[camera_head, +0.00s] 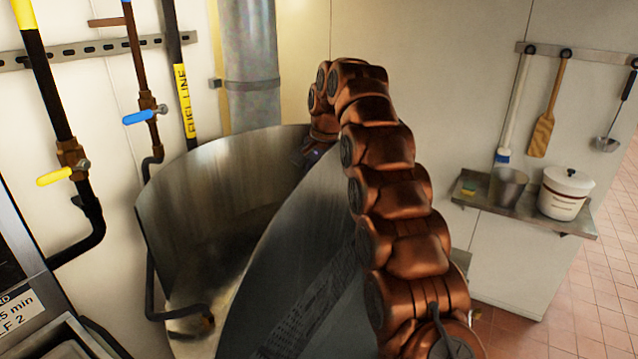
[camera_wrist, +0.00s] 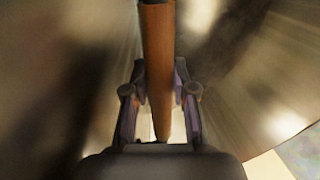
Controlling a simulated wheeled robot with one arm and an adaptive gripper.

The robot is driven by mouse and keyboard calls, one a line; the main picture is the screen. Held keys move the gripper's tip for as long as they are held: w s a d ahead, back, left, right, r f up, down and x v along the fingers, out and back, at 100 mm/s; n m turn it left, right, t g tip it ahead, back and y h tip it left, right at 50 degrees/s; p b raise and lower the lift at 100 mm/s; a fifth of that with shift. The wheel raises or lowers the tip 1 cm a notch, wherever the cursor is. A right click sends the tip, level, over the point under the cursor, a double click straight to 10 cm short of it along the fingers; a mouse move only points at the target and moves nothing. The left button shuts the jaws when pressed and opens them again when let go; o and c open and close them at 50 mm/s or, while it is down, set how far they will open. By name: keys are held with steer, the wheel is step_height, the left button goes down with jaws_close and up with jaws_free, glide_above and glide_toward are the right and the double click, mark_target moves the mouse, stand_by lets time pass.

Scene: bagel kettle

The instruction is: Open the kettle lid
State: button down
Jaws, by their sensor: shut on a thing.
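The kettle (camera_head: 225,155) is a large round metal vessel left of centre in the head view, and part of its inside shows. Its lid (camera_head: 300,240) is a broad grey metal sheet, steeply tilted up with a gap between it and the far wall. My arm covers the lid's right part. In the wrist view, my gripper (camera_wrist: 158,72) is shut on a brown bar-like handle (camera_wrist: 157,35), with one finger on each side. Blurred, shiny metal lies behind the handle. In the head view the gripper is mostly hidden near the kettle's rim.
Pipes with a yellow valve (camera_head: 55,176) and a blue valve (camera_head: 140,117) run down the left wall. A vertical duct (camera_head: 248,60) stands behind the kettle. A wall shelf (camera_head: 520,205) holds a white crock (camera_head: 565,195) and a metal cup (camera_head: 507,187). Tiled floor is free at right.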

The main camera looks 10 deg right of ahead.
steer(key=shift+w+a+r, duration=0.1)
steer(key=shift+a+r, duration=0.1)
steer(key=c, duration=1.2)
jaws_free()
steer(key=shift+w+a, duration=0.1)
steer(key=shift+o, duration=1.3)
steer(key=shift+f, duration=0.1)
steer(key=shift+d, duration=0.3)
